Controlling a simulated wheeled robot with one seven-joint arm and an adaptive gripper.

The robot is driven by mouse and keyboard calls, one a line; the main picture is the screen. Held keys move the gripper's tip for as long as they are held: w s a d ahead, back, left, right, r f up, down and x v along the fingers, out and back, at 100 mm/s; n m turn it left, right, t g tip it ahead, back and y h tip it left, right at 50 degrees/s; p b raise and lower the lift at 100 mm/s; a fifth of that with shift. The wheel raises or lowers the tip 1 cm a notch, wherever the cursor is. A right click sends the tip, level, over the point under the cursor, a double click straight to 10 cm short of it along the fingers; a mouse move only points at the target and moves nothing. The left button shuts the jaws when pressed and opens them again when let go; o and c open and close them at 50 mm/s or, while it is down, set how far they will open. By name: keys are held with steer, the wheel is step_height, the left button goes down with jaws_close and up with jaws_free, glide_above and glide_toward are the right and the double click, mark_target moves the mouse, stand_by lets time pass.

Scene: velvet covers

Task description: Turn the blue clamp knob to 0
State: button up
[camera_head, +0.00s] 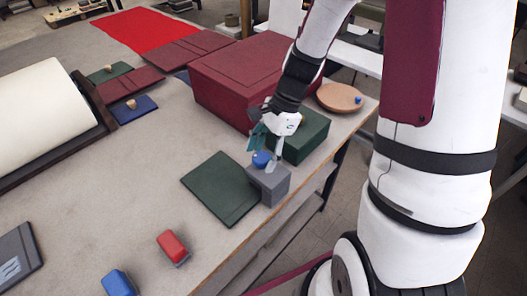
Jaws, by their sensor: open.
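The blue clamp knob (261,159) sits on top of a grey block (268,185) near the right edge of the table. My gripper (264,156) points down at the knob with its fingers apart. One finger is to the left behind the knob and the other is to its right. I cannot tell whether either finger touches the knob. No 0 mark or pointer on the knob is readable at this size.
A dark green panel (221,188) lies just left of the grey block. A green box (305,135) and a large maroon box (240,75) stand behind. A red block (172,246) and a blue block (118,283) are in front. The table's middle (130,180) is clear.

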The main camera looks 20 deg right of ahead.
steer(key=c, duration=1.1)
steer(key=shift+c, duration=0.2)
steer(key=n+g, duration=0.1)
steer(key=n, duration=0.3)
steer(key=shift+w+a+n+g, duration=0.1)
steer(key=shift+w+n+g, duration=0.05)
steer(key=shift+n+g, duration=0.25)
steer(key=n+h, duration=0.1)
steer(key=n, duration=0.1)
steer(key=n+g, duration=0.1)
steer(key=n, duration=0.2)
steer(key=shift+a+g+h, duration=0.1)
steer(key=shift+g+h, duration=0.2)
steer(key=shift+h, duration=0.1)
steer(key=n+h, duration=0.1)
steer(key=n, duration=0.2)
steer(key=n+h, duration=0.1)
steer(key=n, duration=0.1)
steer(key=shift+w+a+n+g, duration=0.1)
steer(key=shift+n+g, duration=0.2)
steer(key=shift+n, duration=0.1)
steer(key=n+h, duration=0.2)
steer(key=n, duration=0.3)
steer(key=shift+a+p, duration=0.1)
steer(key=shift+p, duration=0.2)
steer(key=shift+n, duration=0.3)
